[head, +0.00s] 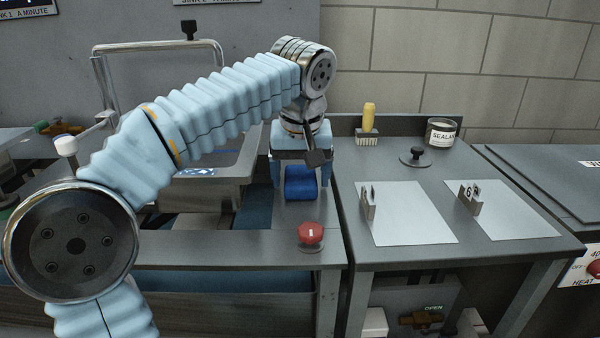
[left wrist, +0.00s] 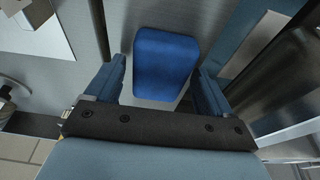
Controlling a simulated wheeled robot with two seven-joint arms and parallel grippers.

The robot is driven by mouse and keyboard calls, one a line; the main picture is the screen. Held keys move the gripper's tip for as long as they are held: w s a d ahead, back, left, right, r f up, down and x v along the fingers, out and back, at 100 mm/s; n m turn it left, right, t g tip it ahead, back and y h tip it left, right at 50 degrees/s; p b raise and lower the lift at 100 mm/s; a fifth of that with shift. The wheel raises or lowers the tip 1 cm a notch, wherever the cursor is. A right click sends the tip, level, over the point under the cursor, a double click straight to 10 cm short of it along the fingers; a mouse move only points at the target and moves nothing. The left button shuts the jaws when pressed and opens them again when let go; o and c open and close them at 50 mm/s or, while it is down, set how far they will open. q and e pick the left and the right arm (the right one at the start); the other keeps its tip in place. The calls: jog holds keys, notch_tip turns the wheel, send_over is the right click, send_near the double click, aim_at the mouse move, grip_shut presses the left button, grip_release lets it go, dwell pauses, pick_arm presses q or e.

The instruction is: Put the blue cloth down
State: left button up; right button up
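The blue cloth (head: 301,184) is a small, dark blue folded pad on the grey counter strip between the sink and the right-hand worktop. My left gripper (head: 301,178) points down over it, with one finger on each side. In the left wrist view the cloth (left wrist: 166,62) shows between the two spread fingers (left wrist: 160,82), with narrow gaps at its sides. The gripper looks open, and the cloth seems to rest on the surface below. My right gripper is not in view.
A red button (head: 311,233) stands in front of the cloth. The sink (head: 215,195) is to the left. The worktop on the right holds two white sheets (head: 408,213), a black knob (head: 415,156), a yellow-handled brush (head: 369,125) and a sealant tin (head: 441,133).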

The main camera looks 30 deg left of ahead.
aim_at(302, 184)
pick_arm(q)
jog(key=shift+o, duration=0.3)
jog(key=v, duration=1.2)
jog(key=shift+r, duration=0.2)
jog(key=shift+w, duration=0.1)
